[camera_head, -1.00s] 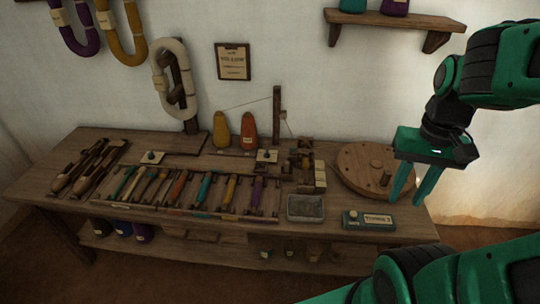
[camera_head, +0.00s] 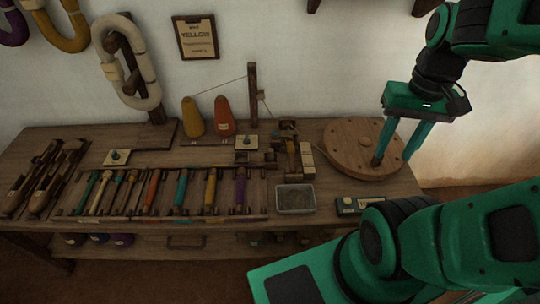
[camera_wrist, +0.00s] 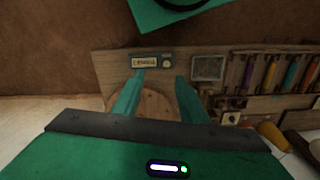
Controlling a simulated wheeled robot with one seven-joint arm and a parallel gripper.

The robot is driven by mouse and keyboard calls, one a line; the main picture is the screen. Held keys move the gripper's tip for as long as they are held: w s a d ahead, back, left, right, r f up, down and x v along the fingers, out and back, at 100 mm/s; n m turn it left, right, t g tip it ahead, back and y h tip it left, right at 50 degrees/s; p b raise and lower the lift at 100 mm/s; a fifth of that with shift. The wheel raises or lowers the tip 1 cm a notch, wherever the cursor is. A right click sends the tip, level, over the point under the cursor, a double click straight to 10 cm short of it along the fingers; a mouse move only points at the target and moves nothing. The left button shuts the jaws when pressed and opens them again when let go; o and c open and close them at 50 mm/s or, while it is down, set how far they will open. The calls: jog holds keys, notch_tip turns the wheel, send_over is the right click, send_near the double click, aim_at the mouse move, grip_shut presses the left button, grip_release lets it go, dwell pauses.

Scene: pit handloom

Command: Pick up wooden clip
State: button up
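I cannot tell for certain which piece is the wooden clip. Small wooden pieces (camera_head: 291,156), with pale blocks (camera_head: 307,155) among them, stand at the right of the bench, left of a round wooden disc (camera_head: 350,140). My gripper (camera_head: 393,160) is open and empty, fingers pointing down, in front of the disc in the head view. In the wrist view my gripper (camera_wrist: 160,77) shows its two fingers spread apart with nothing between them. The disc (camera_wrist: 157,101) lies beyond the fingers.
The bench (camera_head: 150,227) carries a row of coloured shuttle-like tools (camera_head: 181,187), a grey tray (camera_head: 295,198), a labelled box (camera_head: 348,205) and two cones (camera_head: 193,117). A thin post (camera_head: 252,95) stands behind. My own arm covers the lower right.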

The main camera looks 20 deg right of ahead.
jog(key=w+f+n, duration=0.2)
jog(key=w+n, duration=0.3)
jog(key=w, duration=0.4)
jog(key=n+t+y, duration=0.1)
jog(key=n+y, duration=0.3)
jog(key=n, duration=1.1)
send_near(270, 150)
jog(key=x, duration=0.4)
jog(key=shift+s+d+f, duration=0.15)
jog(key=shift+d+f, duration=0.1)
jog(key=shift+f, duration=0.2)
jog(key=shift+w+a+x, duration=0.15)
jog(key=shift+x, duration=1.25)
jog(key=shift+w+a+x, duration=0.1)
jog(key=shift+x, duration=1.3)
jog(key=shift+r, duration=0.1)
grip_shut()
